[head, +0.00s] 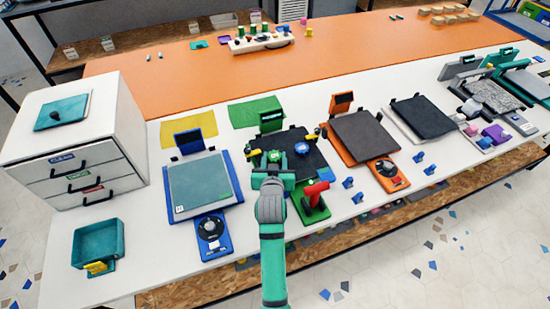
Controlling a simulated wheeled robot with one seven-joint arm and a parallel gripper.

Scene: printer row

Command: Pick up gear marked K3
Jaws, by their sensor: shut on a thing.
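My gripper (273,162) is over the black bed of the green printer (290,150) in the middle of the row. It is shut on a small green piece (274,156), which looks like a gear. The hand partly hides this piece, and no K3 marking can be read. A blue round gear-like piece (302,148) lies on the same bed, to the right of the gripper. I cannot tell whether the green piece touches the bed.
A red-handled part (316,192) stands at the green printer's front, close right of my wrist. The blue printer (200,184) is on the left, the orange one (366,138) on the right. A teal tray (98,243) and a white drawer unit (75,140) are at far left.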

